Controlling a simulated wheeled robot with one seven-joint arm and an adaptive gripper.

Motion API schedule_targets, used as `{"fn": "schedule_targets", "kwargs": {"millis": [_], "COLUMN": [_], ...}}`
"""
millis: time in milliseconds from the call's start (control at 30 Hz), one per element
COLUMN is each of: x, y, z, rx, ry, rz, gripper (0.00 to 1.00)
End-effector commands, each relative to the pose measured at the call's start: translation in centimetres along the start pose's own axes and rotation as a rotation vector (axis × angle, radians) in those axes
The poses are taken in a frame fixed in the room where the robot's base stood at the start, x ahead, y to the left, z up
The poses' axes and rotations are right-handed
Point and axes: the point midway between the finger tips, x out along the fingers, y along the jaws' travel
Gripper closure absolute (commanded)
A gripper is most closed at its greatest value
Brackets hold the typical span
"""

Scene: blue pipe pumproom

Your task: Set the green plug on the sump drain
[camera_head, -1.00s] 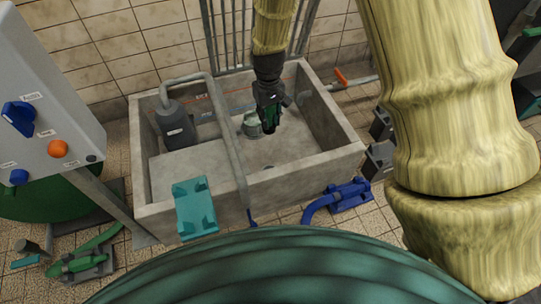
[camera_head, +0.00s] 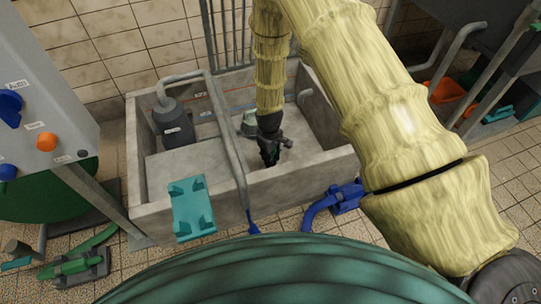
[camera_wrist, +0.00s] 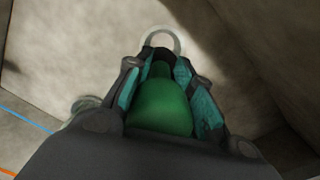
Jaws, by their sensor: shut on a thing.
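My gripper (camera_head: 270,158) is inside the concrete sump (camera_head: 158,210), low over the right part of its floor. In the wrist view its two teal-padded fingers are shut on the green plug (camera_wrist: 160,105), one on each side. A pale round rim, which looks like the sump drain (camera_wrist: 161,32), shows just beyond the fingertips and is partly covered by them. In the head view my gripper hides the drain. I cannot tell whether the plug touches the floor or the drain.
A pale green object (camera_head: 249,124) stands behind my gripper. A teal bracket (camera_head: 192,208) is on the front wall, and a blue pump (camera_head: 346,196) stands outside on the floor.

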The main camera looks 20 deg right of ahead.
Motion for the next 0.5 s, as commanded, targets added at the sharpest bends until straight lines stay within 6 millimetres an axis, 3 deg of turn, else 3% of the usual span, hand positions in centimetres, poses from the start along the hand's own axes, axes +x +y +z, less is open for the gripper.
{"fn": "schedule_targets", "kwargs": {"millis": [500], "x": [3.4], "y": [-0.1], "z": [0.0], "rx": [0.002], "ry": [0.000], "rz": [0.000], "gripper": [1.00]}}
